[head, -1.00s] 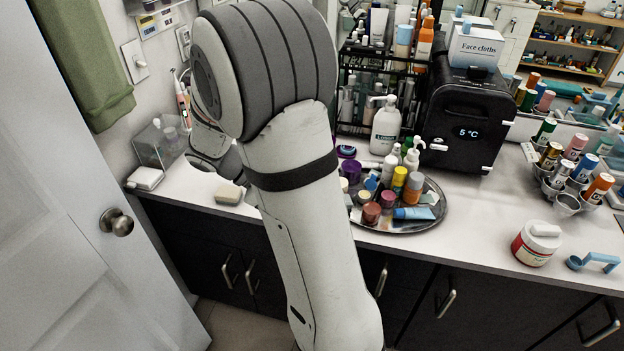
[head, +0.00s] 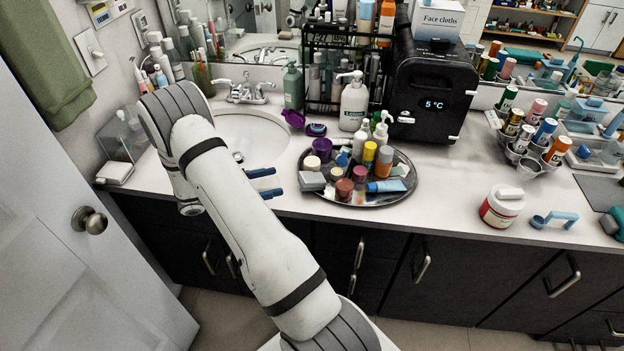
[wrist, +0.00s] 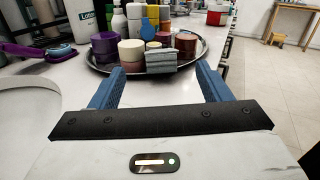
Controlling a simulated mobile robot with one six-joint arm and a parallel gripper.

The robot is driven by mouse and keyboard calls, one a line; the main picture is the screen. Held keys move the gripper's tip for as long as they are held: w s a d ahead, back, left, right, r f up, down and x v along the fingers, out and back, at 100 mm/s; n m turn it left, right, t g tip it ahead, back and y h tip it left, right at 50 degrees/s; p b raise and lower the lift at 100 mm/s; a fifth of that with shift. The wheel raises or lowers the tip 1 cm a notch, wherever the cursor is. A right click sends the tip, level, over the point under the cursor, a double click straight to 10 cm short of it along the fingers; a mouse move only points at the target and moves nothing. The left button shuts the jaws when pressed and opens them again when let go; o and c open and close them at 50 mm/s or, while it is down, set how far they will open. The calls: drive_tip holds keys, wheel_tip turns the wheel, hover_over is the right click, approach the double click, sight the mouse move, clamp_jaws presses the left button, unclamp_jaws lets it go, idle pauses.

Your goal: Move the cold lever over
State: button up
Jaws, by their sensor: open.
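The chrome faucet (head: 245,93) stands behind the white sink basin (head: 250,138) in the head view. It has a spout and a handle on each side, the right handle (head: 265,86) and the left handle (head: 222,84). I cannot tell any hot or cold mark on them. My gripper (head: 267,183) is open and empty, its blue fingers in front of the basin, apart from the faucet and pointing right toward the tray. In the wrist view my gripper (wrist: 157,86) faces the tray's near edge; the faucet is not visible there.
A round metal tray (head: 393,197) crowded with jars and tubes lies just right of my fingers. A pump bottle (head: 353,102), a green bottle (head: 292,86) and a purple item (head: 293,118) stand right of the basin. Toothbrushes and bottles crowd its left. The door (head: 70,250) is at left.

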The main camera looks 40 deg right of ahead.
sight(301, 179)
drive_tip(key=shift+s+d+f, duration=0.25)
drive_tip(key=shift+d+f, duration=0.05)
drive_tip(key=shift+f, duration=0.25)
drive_tip(key=p+x, duration=0.2)
drive_tip(key=x, duration=0.5)
drive_tip(key=shift+w, duration=0.1)
drive_tip(key=shift+c, duration=0.2)
drive_tip(key=shift+a, duration=0.1)
drive_tip(key=c, duration=1.1)
